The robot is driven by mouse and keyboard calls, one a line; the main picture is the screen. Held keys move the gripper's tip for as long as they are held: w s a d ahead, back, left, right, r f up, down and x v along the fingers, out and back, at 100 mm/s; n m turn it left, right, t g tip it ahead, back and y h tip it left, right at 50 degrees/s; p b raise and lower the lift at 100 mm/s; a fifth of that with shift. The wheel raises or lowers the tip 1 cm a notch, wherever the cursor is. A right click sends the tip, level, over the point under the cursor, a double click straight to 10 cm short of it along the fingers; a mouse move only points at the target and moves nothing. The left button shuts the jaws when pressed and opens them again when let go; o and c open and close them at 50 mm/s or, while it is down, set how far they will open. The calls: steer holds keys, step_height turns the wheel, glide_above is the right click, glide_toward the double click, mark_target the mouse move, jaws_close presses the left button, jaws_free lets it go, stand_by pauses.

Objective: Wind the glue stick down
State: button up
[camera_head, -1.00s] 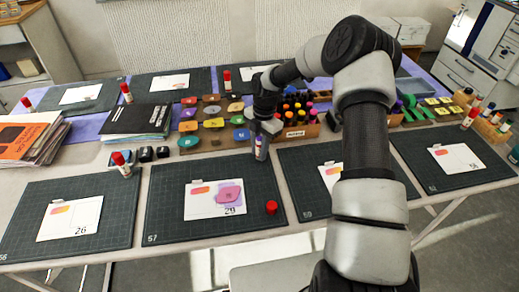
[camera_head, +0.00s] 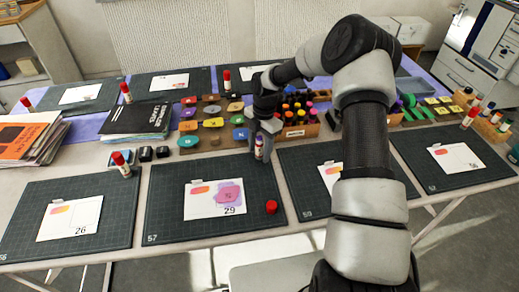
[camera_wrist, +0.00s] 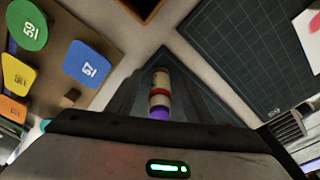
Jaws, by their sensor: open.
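The glue stick (camera_head: 259,152) stands upright at the top right of mat 57 (camera_head: 160,225), white with red and purple bands. My gripper (camera_head: 264,147) is open and low over the mat, with its fingers beside the stick. In the wrist view the glue stick (camera_wrist: 160,95) sits between the two fingers, and I cannot tell whether either touches it. Its lower part is partly hidden by the fingers in the head view. A red cap (camera_head: 271,207) lies apart on the right side of the same mat.
A card numbered 29 (camera_head: 233,203) with a pink piece (camera_head: 229,193) lies on mat 57. Another capped glue stick (camera_head: 121,165) stands on the left mat.

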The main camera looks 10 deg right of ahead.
steer(key=m, duration=0.3)
steer(key=shift+f+b, duration=0.1)
steer(key=shift+b, duration=0.3)
steer(key=m+t+b, duration=0.1)
steer(key=m, duration=0.3)
steer(key=m+b, duration=0.1)
steer(key=m, duration=0.3)
steer(key=shift+m, duration=0.3)
steer(key=m, duration=0.2)
steer(key=shift+m+t+b, duration=0.3)
steer(key=shift+m+b, duration=0.05)
steer(key=shift+m, duration=0.05)
